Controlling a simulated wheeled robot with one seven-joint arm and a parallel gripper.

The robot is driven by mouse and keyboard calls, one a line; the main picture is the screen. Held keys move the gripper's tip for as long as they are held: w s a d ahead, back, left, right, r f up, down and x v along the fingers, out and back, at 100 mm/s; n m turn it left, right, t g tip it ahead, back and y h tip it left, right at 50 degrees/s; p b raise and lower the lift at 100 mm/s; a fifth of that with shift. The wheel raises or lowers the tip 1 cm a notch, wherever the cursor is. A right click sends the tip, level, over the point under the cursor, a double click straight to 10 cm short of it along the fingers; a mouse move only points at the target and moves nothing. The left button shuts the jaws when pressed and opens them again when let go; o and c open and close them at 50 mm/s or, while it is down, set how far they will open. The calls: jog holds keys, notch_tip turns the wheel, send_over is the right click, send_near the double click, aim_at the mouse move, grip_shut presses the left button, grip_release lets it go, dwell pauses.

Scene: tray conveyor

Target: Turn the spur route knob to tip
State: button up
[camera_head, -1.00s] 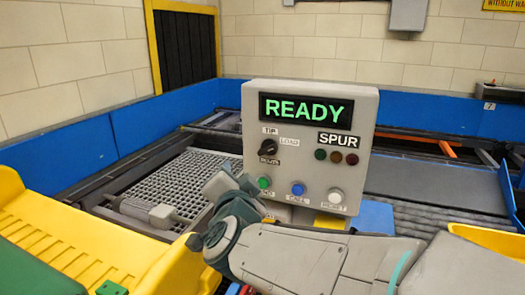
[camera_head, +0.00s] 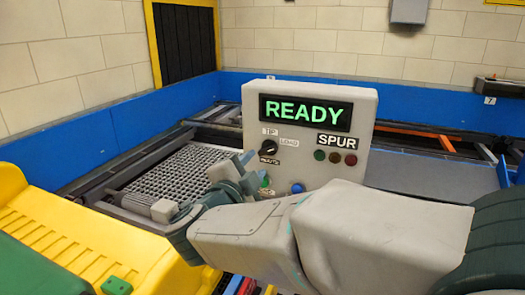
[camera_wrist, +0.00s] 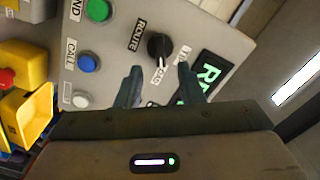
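The black route knob (camera_head: 269,146) is on the grey control box (camera_head: 368,100), with a TIP label (camera_head: 270,131) above it and a LOAD label (camera_head: 290,141) to its upper right. In the wrist view the knob (camera_wrist: 160,46) stands just beyond my fingertips, and its light pointer mark appears turned toward the LOAD label. My gripper (camera_wrist: 157,72) is open and empty, its two fingers apart and not touching the knob. In the head view my gripper (camera_head: 248,168) is just below and left of the knob, partly hidden by its own wrist.
A lit READY display (camera_head: 306,112) and SPUR lamps (camera_head: 335,157) are on the box. A green button (camera_wrist: 98,10), a blue button (camera_wrist: 87,62) and a white button (camera_wrist: 81,99) lie beside the knob.

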aim_at(265, 152)
jog(key=p+x, duration=0.1)
jog(key=x, duration=0.5)
jog(key=shift+w, duration=0.2)
jog(key=shift+c, duration=0.3)
grip_shut()
jog(key=shift+a, duration=0.1)
